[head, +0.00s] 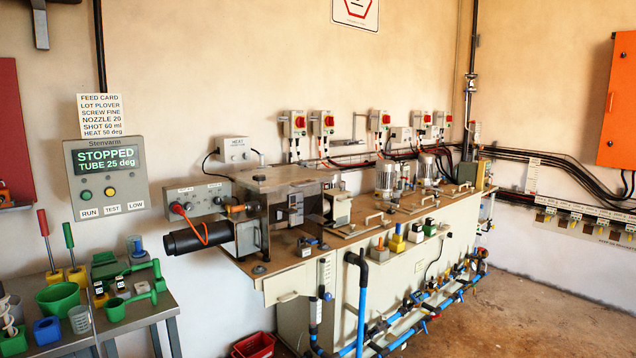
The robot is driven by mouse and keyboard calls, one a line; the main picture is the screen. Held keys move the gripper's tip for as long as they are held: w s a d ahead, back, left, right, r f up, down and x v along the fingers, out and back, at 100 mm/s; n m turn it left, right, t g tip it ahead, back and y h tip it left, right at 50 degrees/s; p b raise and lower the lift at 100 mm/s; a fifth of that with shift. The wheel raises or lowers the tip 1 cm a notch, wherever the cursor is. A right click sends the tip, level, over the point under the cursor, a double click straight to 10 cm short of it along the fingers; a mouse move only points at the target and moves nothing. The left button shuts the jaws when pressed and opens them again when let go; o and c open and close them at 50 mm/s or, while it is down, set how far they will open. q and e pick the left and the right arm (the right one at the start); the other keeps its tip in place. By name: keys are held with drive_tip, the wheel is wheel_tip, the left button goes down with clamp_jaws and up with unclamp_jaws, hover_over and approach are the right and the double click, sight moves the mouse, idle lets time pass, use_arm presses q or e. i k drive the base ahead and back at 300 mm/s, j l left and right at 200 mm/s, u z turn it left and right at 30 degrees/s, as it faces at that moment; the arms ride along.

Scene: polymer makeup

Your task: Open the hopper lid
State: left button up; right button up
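The long machine bench (290,283) stands against the back wall, with a brown top. A raised brown flat cover (285,178) sits over a dark metal box at its near left end. Along the bench top are several flat brown panels with bar handles, one of them the near panel (350,229); they lie flat. I cannot tell which of these, if any, is the hopper lid, and no label for it is readable. Neither of my grippers is in view.
A wall panel (104,178) reads STOPPED, TUBE 25 deg. A side table (140,312) at left holds green cups, scoops and coloured blocks. A red crate (254,345) stands on the floor. Blue pipes (362,300) run along the bench front. The floor (520,315) at right is clear.

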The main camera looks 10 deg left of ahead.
sight(278, 178)
drive_tip(key=i+l, duration=1.05)
drive_tip(key=l, duration=0.15)
drive_tip(key=j+u, duration=0.05)
